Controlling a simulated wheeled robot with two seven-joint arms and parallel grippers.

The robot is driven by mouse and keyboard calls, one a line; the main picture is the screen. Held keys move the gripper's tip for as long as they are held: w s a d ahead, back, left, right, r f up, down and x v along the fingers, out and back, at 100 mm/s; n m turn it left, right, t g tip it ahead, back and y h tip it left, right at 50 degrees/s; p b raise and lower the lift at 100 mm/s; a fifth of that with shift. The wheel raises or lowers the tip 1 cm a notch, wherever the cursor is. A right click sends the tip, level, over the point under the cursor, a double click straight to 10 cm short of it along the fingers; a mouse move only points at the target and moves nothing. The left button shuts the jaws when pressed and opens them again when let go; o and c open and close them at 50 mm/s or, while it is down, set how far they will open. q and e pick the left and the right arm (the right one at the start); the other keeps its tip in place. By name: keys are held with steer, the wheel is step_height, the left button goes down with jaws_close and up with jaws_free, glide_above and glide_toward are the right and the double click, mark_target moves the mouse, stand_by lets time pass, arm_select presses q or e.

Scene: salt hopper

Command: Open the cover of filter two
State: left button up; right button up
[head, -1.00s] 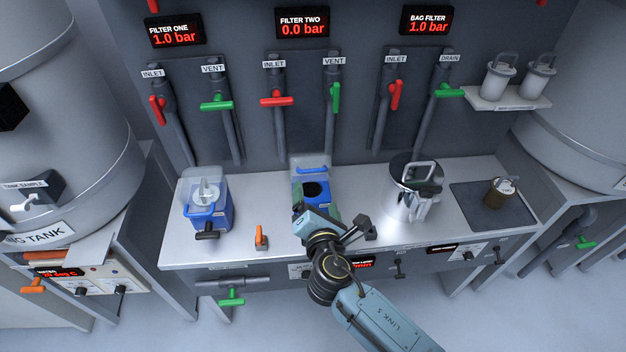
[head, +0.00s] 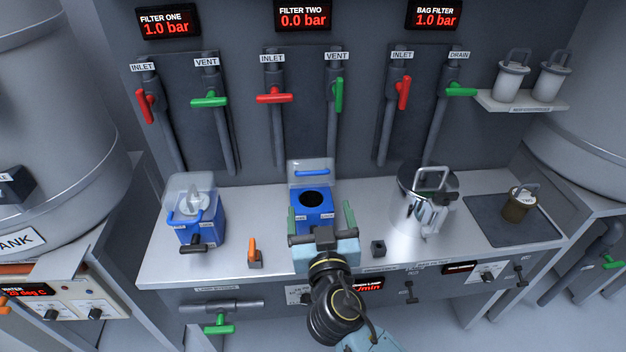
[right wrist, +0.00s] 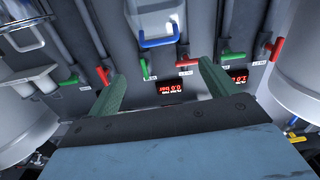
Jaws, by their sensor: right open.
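Filter two is the blue box (head: 313,222) in the middle of the bench, with a round dark opening in its top. Its clear cover (head: 311,164) stands raised behind the opening, with a blue handle (head: 310,172) across it. The cover's handle also shows in the right wrist view (right wrist: 159,42). My right gripper (head: 320,214) is open and empty, its green fingers pointing at the back panel on either side of the blue box in the head view. I cannot tell if they touch the box. My left gripper is not in view.
The steel bag filter (head: 415,205) stands right, beside a small black block (head: 378,248). Red and green valve handles line the back panel. Filter two's display (head: 303,17) reads 0.0 bar.

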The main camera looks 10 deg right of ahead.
mark_target(313, 172)
steer(key=shift+m, duration=0.3)
steer(key=w, duration=1.2)
steer(key=shift+p, duration=0.3)
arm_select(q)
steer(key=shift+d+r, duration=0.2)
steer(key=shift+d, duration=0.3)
arm_select(e)
steer(key=shift+w, duration=0.7)
